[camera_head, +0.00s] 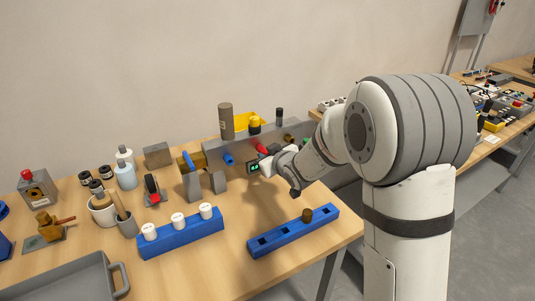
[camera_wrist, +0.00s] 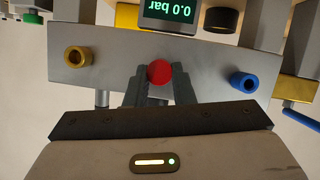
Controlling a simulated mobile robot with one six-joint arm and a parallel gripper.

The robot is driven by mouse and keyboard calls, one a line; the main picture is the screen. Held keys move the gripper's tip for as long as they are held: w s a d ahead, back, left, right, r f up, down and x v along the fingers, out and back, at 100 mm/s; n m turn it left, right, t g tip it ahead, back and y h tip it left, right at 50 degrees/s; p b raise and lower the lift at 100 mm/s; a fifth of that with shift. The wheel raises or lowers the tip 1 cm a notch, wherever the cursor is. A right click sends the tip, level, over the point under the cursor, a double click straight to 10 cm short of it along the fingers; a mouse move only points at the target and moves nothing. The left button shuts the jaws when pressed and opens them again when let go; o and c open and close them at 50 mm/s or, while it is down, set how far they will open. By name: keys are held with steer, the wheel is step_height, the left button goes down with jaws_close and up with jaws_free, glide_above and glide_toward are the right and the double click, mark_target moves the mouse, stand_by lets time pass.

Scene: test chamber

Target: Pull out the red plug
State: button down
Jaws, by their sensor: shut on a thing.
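The red plug (camera_wrist: 159,72) is at the front face of a grey metal block (camera_wrist: 120,65), between a yellow fitting (camera_wrist: 78,57) and a blue fitting (camera_wrist: 243,82). My gripper (camera_wrist: 160,80) is shut on the red plug, with one finger on each side of it. In the head view the red plug (camera_head: 262,148) shows just beyond my gripper (camera_head: 268,155). The grey block (camera_head: 215,150) stands at the back of the wooden table. How deep the plug sits in the block is hidden by the fingers.
A small display (camera_wrist: 170,12) reads 0.0 bar, upside down in the wrist view. Two blue racks (camera_head: 180,238) (camera_head: 293,232) lie nearer the front. Bottles (camera_head: 125,175) and cups stand on the left, with a grey tray (camera_head: 65,275) at the front left.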

steer(key=shift+d, duration=0.1)
steer(key=shift+s+d, duration=0.15)
steer(key=shift+s, duration=0.1)
steer(key=shift+s+d+b, duration=0.3)
steer(key=shift+s, duration=0.2)
stand_by(0.7)
steer(key=shift+s+d, duration=0.65)
steer(key=shift+s, duration=0.35)
steer(key=shift+s+d+b, duration=0.15)
steer(key=shift+s+d, duration=0.25)
steer(key=shift+s, duration=0.25)
steer(key=shift+s+d+b, duration=0.15)
steer(key=shift+s+d, duration=0.25)
steer(key=shift+s, duration=0.2)
